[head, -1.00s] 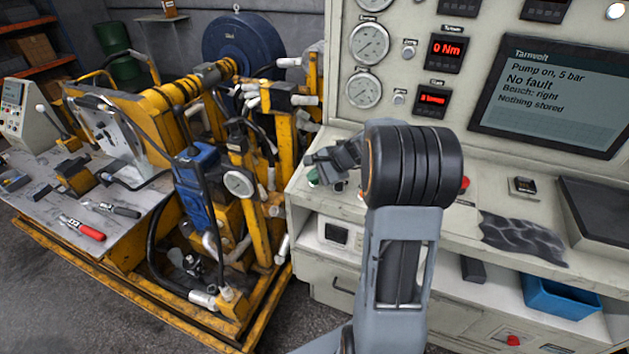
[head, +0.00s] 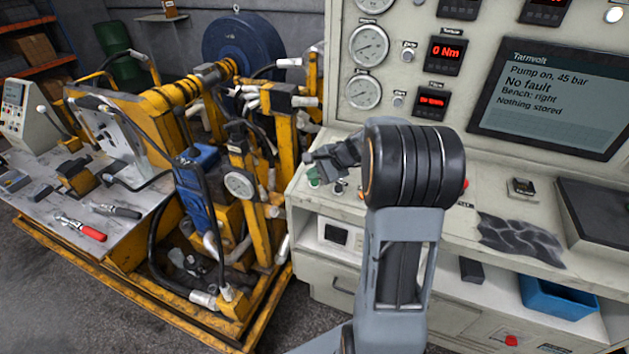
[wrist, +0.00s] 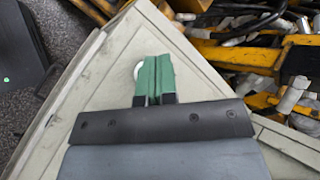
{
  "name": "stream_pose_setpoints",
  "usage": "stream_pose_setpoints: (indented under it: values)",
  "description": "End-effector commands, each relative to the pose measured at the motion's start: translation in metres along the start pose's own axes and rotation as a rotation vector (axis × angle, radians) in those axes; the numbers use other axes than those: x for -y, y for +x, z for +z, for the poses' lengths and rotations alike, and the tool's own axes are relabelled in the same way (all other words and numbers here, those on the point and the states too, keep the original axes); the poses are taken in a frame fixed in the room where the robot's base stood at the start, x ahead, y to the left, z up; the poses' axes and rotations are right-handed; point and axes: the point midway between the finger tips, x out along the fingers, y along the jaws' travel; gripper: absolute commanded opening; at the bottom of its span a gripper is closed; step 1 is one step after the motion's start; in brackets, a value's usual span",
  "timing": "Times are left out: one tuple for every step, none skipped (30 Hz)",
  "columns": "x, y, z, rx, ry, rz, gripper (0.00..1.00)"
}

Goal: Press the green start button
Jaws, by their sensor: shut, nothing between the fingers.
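The green start button (head: 313,183) is at the left end of the console ledge in the head view, small and partly covered by my gripper (head: 315,170). In the wrist view, my gripper's green fingers (wrist: 155,78) are closed together with nothing between them. They point down over a pale round rim (wrist: 138,70) on the console top, and most of that round part is hidden behind them. I cannot tell whether the fingertips touch the button. The console screen (head: 548,98) reads "Pump on, 45 bar", "No fault", "Bench: right" and "Nothing stored".
Gauges (head: 369,46) and a red "0 Nm" display (head: 445,54) are on the upright panel. The yellow test rig (head: 255,230) stands close to the left.

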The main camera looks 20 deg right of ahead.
Motion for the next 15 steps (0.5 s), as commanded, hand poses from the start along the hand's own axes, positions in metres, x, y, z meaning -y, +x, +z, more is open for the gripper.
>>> stream_pose_setpoints:
  values:
    - [0.000,0.000,0.000,0.000,0.000,0.000,0.00]
    - [0.000,0.000,0.000,0.000,0.000,0.000,0.00]
    - [0.000,0.000,0.000,0.000,0.000,0.000,0.00]
    - [0.000,-0.001,0.000,0.000,0.000,0.000,0.00]
    - [0.001,-0.001,0.001,0.000,0.000,0.000,0.00]
    - [0.002,-0.002,0.001,0.000,0.000,0.000,0.00]
    - [0.002,-0.003,0.002,0.000,-0.001,-0.001,0.00]
    - [0.003,-0.004,0.003,0.000,-0.001,-0.001,0.00]
    - [0.004,-0.006,0.004,0.000,-0.001,-0.001,0.00]
    - [0.006,-0.007,0.005,0.000,-0.001,-0.001,0.00]
    - [0.007,-0.009,0.006,0.000,-0.001,-0.001,0.00]
    - [0.009,-0.012,0.008,0.000,-0.001,-0.001,0.00]
    - [0.010,-0.014,0.009,0.000,-0.001,-0.001,0.00]
    - [0.012,-0.016,0.011,0.000,-0.001,-0.001,0.00]
    - [0.014,-0.019,0.013,0.000,-0.001,-0.001,0.00]
